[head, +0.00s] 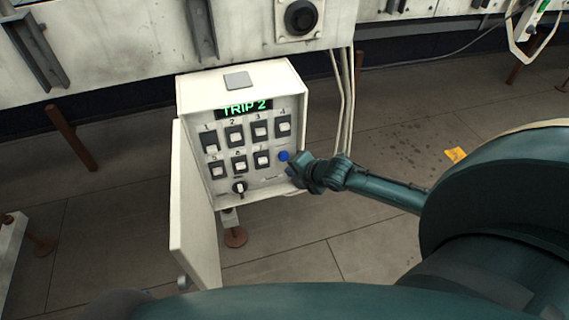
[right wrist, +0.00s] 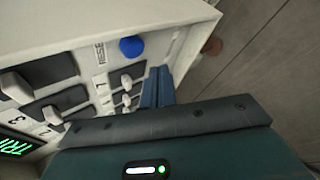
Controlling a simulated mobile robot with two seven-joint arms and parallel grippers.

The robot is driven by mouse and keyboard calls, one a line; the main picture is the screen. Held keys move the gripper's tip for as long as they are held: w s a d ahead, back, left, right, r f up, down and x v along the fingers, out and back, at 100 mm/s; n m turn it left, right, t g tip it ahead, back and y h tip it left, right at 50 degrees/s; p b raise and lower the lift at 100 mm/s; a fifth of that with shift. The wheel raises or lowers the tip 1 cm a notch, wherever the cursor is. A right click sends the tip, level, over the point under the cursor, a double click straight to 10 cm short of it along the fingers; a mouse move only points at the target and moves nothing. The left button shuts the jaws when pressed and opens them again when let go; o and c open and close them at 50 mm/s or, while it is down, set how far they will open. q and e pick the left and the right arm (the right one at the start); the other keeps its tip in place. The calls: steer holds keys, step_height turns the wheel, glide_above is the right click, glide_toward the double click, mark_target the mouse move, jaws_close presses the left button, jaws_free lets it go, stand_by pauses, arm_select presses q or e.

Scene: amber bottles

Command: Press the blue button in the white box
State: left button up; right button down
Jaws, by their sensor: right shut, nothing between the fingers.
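The white box (head: 243,82) stands open, with its door (head: 193,213) swung out to the left. The blue button (head: 284,156) is on the right side of the box's panel. It also shows in the right wrist view (right wrist: 132,47), near the panel's edge beside a "RESET" label. My right gripper (head: 293,170) is shut and empty, its fingertips at the panel just below the blue button. In the right wrist view its fingers (right wrist: 157,86) are together and appear apart from the button. My left gripper is not in view.
The panel holds several numbered switches (head: 235,136), a black knob (head: 239,187) and a green display (head: 244,107) reading "TRIP 2". White pipes (head: 345,100) run beside the box on the right. A grey wall unit (head: 120,40) is behind. The tiled floor is mostly clear.

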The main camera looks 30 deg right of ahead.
mark_target(283, 162)
steer(key=shift+w+d+r, duration=0.1)
steer(key=shift+w+d, duration=0.15)
steer(key=shift+w, duration=0.7)
stand_by(1.4)
steer(key=shift+w+d, duration=0.1)
steer(key=shift+w, duration=0.3)
steer(key=shift+w+d+b, duration=0.1)
steer(key=shift+w+b, duration=0.3)
steer(key=shift+w, duration=0.05)
stand_by(0.7)
steer(key=shift+s, duration=0.1)
steer(key=shift+s+a+p, duration=0.2)
steer(key=shift+s+p, duration=0.55)
steer(key=shift+p, duration=0.05)
